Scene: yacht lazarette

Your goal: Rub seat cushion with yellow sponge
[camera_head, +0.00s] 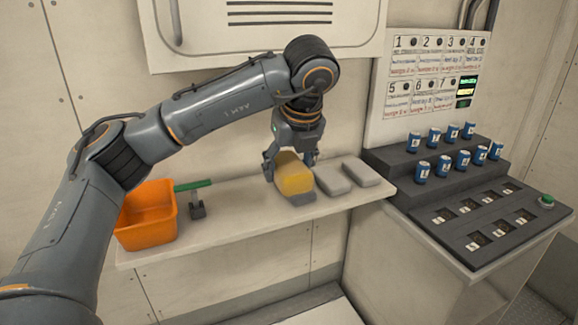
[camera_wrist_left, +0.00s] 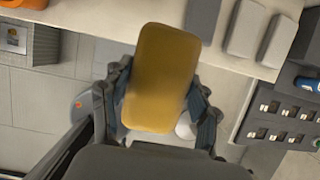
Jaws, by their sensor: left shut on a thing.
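The yellow sponge (camera_head: 296,181) is a rounded block over the shelf in the head view, and it fills the middle of the left wrist view (camera_wrist_left: 162,75). My left gripper (camera_head: 290,164) is shut on it, with a finger on each side; it also shows in the wrist view (camera_wrist_left: 160,98). A grey pad (camera_head: 302,199) lies partly hidden under or just behind the sponge's front end; I cannot tell whether they touch. Two more grey pads (camera_head: 332,178) (camera_head: 361,172) lie to its right. I cannot tell which thing is the seat cushion. My right gripper is not in view.
An orange bin (camera_head: 147,222) and a green-handled tool (camera_head: 195,195) stand on the shelf (camera_head: 235,215) to the left. To the right is a dark stepped rack (camera_head: 450,195) with several blue cans. A numbered panel (camera_head: 425,75) is on the wall.

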